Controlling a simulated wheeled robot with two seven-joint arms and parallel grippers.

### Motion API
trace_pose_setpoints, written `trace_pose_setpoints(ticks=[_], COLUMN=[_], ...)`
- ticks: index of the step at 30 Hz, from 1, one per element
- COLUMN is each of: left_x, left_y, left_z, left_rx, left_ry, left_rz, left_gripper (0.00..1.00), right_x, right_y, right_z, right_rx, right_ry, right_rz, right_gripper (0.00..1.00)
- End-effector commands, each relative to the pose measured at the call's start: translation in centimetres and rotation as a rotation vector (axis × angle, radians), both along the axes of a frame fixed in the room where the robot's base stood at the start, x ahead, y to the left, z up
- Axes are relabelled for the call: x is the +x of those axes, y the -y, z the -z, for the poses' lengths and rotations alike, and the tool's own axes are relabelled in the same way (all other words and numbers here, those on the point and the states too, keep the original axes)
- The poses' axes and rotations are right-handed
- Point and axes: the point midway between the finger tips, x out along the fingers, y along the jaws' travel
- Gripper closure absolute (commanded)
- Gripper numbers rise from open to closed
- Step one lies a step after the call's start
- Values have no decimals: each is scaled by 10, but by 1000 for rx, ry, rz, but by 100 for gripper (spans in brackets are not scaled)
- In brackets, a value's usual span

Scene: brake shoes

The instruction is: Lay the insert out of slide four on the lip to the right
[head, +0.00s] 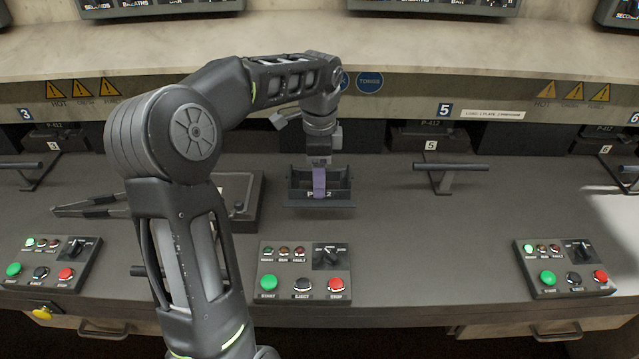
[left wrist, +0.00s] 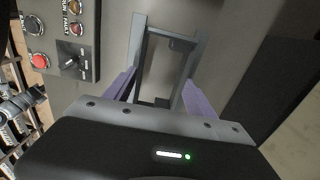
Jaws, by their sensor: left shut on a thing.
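The insert (head: 340,186) is a dark open box with a front plate; its label is partly covered and reads roughly "P-_12". My left gripper (head: 319,180) is shut on it from above, a purple finger showing in front of the label. In the left wrist view the purple fingers of my left gripper (left wrist: 160,92) sit at either side of the insert's grey frame (left wrist: 167,28). The insert is at or just above the counter; I cannot tell if it touches. A dark flat tray, apparently slide four (head: 243,185), is left of it, partly hidden by my arm. My right gripper is not seen.
A button panel (head: 303,288) lies in front of the insert. Slide five's T-handle (head: 450,168) stands to the right, with bare counter (head: 400,230) between. A dark long-armed tool (head: 85,207) lies at left. A raised shelf edge (head: 410,92) runs behind.

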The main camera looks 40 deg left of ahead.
Motion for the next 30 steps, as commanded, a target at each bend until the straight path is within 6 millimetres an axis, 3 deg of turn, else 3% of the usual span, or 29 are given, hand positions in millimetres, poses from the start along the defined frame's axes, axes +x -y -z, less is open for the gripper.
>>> trace_pose_setpoints(ticks=[13, 21, 30], left_x=[0, 0, 4], left_y=[1, 0, -2], left_z=[8, 38, 45], left_rx=[1, -1, 1], left_ry=[2, 0, 3], left_rz=[0, 1, 0], left_gripper=[100, 100, 100], right_x=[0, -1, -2], right_y=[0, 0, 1], right_z=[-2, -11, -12], right_rx=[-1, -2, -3], right_ry=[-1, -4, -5], right_rz=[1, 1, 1], right_gripper=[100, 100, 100])
